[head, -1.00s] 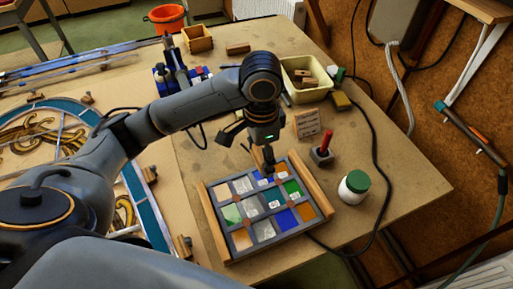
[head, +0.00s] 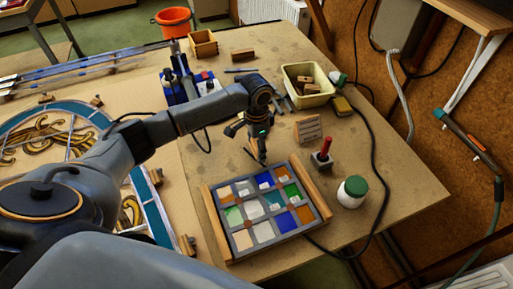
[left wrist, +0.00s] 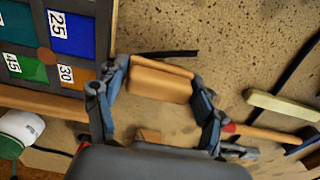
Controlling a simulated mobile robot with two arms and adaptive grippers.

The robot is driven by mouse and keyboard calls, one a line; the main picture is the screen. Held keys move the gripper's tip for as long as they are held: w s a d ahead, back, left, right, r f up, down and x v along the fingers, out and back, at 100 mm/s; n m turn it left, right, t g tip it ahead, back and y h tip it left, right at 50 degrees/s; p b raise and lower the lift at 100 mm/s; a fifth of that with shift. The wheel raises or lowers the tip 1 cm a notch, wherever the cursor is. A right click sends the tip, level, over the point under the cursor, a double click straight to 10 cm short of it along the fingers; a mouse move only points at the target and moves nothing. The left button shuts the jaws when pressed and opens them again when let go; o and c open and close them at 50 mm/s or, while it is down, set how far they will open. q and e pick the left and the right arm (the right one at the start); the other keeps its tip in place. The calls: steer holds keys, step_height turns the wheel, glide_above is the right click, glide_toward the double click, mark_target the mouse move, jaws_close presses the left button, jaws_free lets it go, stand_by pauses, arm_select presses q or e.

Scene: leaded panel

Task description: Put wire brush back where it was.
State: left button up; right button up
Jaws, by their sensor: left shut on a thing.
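My left gripper (head: 262,157) hangs over the bare table just beyond the far edge of the tile panel. In the left wrist view, its two fingers (left wrist: 157,98) are closed on the sides of a brown wooden piece, which I take to be the wire brush (left wrist: 160,80). Only its wooden body shows clearly; no bristles can be made out. In the head view the held piece is too small to tell apart from the gripper. My right gripper is not in view.
The framed tile panel (head: 239,240) lies nearest. Right of the gripper stand a slotted wooden block (head: 308,127), a red-handled tool in a holder (head: 322,158) and a green-lidded jar (head: 352,191). A cream bin (head: 306,100) stands behind. A dark cable runs along the right side.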

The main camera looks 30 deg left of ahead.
mark_target(256, 144)
arm_select(q)
steer(key=shift+f, duration=0.8)
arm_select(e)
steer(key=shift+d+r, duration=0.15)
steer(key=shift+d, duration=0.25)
arm_select(q)
steer(key=shift+f, duration=0.15)
steer(key=o, duration=0.7)
steer(key=shift+o, duration=0.2)
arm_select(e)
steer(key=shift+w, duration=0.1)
arm_select(q)
step_height(256, 144, up, 12)
steer(key=shift+r+b, duration=0.15)
steer(key=shift+b, duration=0.85)
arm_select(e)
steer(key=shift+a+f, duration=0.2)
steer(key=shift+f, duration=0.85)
